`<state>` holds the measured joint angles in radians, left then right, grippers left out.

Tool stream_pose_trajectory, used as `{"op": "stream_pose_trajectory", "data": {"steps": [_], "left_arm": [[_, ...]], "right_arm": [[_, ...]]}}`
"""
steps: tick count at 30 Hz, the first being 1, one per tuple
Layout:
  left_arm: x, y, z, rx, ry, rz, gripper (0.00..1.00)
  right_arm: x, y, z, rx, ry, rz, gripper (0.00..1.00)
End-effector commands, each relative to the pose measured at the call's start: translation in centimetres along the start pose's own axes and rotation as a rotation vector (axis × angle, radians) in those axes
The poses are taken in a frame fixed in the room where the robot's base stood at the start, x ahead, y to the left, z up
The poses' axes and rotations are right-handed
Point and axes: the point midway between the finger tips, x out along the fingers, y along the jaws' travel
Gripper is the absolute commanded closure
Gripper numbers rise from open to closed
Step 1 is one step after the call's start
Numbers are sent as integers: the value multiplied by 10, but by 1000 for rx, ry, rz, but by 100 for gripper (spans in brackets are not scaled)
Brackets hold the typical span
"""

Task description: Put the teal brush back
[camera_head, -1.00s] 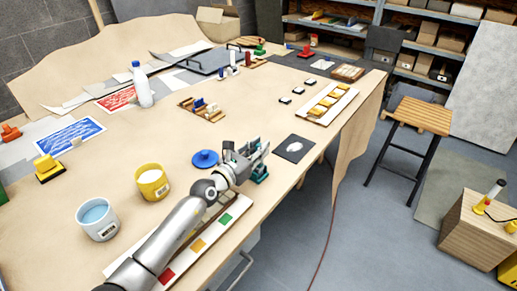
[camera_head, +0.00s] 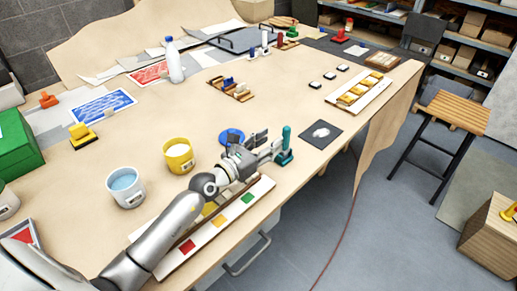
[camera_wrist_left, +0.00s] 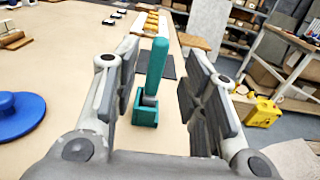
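The teal brush (camera_head: 286,148) stands upright on the table near its front edge, its handle pointing up from a blocky base. In the left wrist view the teal brush (camera_wrist_left: 152,80) is between the two spread fingers, a little beyond them, with gaps on both sides. My left gripper (camera_head: 270,146) is open and level with the table, just left of the brush. In the wrist view my left gripper (camera_wrist_left: 160,92) shows both finger pads apart and nothing held. My right gripper is not in view.
A blue round lid (camera_head: 231,137) lies just behind my left gripper. A white strip with coloured squares (camera_head: 222,214) lies under my arm. A yellow cup (camera_head: 179,156) and a white cup (camera_head: 125,187) stand left.

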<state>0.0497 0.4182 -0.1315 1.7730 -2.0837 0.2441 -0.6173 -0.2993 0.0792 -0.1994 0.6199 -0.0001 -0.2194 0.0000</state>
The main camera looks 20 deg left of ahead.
Motion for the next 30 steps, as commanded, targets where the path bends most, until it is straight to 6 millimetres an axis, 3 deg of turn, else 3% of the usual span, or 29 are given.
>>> {"op": "stream_pose_trajectory", "data": {"steps": [3, 9, 26, 30], "left_arm": [[-20, 0, -2, 1, 2, 0, 60], [-38, 0, -1, 1, 1, 0, 60], [-42, 0, 0, 1, 0, -1, 60], [-42, 0, 15, 1, -1, 0, 60]], "right_arm": [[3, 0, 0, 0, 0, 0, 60], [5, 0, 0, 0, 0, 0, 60], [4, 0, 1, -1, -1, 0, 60], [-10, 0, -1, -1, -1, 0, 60]]}}
